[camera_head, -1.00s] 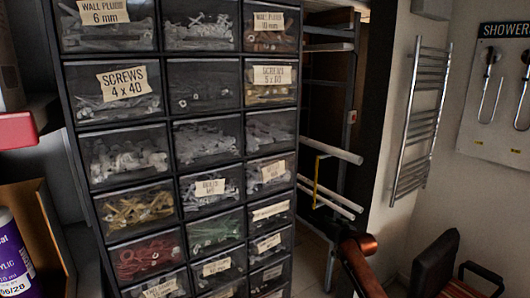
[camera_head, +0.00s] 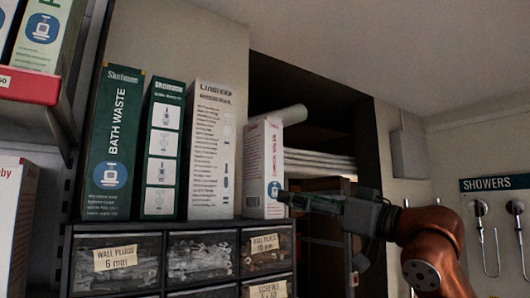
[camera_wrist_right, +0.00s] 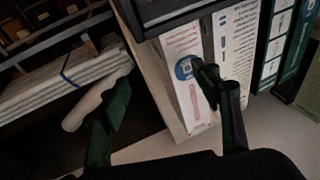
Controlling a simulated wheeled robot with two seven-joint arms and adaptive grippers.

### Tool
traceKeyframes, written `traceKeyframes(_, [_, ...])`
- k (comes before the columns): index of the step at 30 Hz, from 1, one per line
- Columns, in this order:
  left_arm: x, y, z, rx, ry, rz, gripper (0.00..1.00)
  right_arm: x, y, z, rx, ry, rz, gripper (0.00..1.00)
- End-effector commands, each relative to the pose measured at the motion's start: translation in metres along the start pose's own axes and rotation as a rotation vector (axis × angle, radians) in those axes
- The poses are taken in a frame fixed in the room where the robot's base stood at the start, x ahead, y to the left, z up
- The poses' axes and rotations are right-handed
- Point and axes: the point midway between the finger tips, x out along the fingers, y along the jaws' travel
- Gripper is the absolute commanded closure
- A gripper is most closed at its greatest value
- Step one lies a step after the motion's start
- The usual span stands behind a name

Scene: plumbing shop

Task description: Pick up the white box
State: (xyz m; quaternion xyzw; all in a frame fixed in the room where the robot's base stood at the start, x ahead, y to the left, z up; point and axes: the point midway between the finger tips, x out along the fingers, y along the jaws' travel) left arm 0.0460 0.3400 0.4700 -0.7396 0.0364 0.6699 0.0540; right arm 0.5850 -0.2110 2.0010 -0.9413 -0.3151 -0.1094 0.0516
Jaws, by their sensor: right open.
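A small white box (camera_head: 250,170) with red lettering and a blue round emblem stands upright at the right end of the row on top of the drawer cabinet. A taller white box (camera_head: 212,150) stands to its left. My right gripper (camera_head: 287,197) is at the lower right of the small box, pointing left at it. In the right wrist view the small box (camera_wrist_right: 183,92) is ahead of my open, empty gripper (camera_wrist_right: 160,85); one finger overlaps its face and the other is off to its side. I cannot tell whether they touch. My left gripper is not in view.
Two green boxes (camera_head: 160,150) stand further left on the cabinet (camera_head: 130,227). A red-edged shelf (camera_head: 30,85) is at the left.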

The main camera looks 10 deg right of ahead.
Motion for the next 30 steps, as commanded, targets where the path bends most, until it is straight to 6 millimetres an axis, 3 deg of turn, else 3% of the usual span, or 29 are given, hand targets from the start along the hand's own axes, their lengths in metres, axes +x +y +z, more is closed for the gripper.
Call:
traceKeyframes(1, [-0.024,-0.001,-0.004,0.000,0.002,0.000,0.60,0.009,-0.015,-0.017,-0.015,-0.038,0.019,0.42])
traceKeyframes(9, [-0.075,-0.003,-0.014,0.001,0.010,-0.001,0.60,0.024,-0.053,-0.036,-0.052,-0.183,0.161,0.42])
traceKeyframes(17, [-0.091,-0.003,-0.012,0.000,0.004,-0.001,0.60,0.034,-0.055,-0.029,-0.058,-0.236,0.239,0.42])
traceKeyframes(30, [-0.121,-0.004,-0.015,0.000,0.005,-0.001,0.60,0.076,-0.041,-0.021,-0.058,-0.238,0.243,0.42])
